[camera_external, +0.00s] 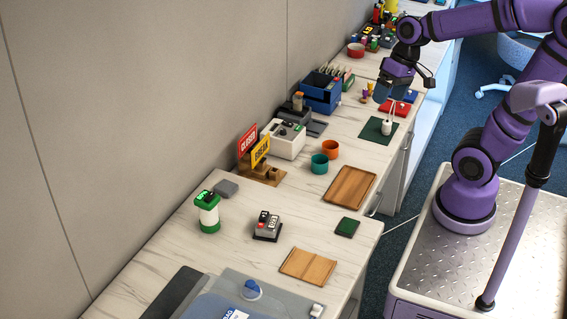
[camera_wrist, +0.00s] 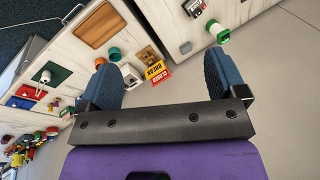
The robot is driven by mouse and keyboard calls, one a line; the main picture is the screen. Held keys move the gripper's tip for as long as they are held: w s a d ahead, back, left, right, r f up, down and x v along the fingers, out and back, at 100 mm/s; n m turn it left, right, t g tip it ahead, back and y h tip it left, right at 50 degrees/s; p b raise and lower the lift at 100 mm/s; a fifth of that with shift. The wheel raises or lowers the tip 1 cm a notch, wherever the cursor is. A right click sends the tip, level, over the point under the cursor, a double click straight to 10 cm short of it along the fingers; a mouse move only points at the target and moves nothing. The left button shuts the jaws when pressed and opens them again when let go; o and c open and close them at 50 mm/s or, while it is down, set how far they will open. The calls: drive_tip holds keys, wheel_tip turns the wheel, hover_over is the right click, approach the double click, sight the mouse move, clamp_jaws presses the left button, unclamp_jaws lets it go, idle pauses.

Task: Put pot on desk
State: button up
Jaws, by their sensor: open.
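No thing is plainly marked as the pot. A small red pot-like bowl (camera_external: 356,49) stands on the far desk at the back. A teal round cup or pot (camera_external: 319,163) and an orange one (camera_external: 330,149) stand together on the middle desk (camera_external: 313,192). They also show small in the wrist view, teal (camera_wrist: 114,54) and orange (camera_wrist: 100,62). My gripper (camera_external: 404,88) is raised above the far part of the desks, above the mats. In the wrist view, its blue fingers (camera_wrist: 162,72) are wide apart with nothing held between them.
Below my gripper are a green mat (camera_external: 377,131) with a white item and a red mat (camera_external: 395,107). Closed and Break signs (camera_external: 261,151), a white machine (camera_external: 284,138) and a blue box (camera_external: 320,91) line the wall. A wooden tray (camera_external: 350,187) lies near the front edge.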

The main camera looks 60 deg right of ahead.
drive_tip(key=s+d+r+n+t+h, duration=0.1)
drive_tip(key=s+r+n+t+h, duration=0.2)
drive_tip(key=s, duration=0.3)
drive_tip(key=shift+s+d+r+n, duration=0.2)
drive_tip(key=shift+r+n, duration=0.1)
drive_tip(key=shift+r, duration=0.45)
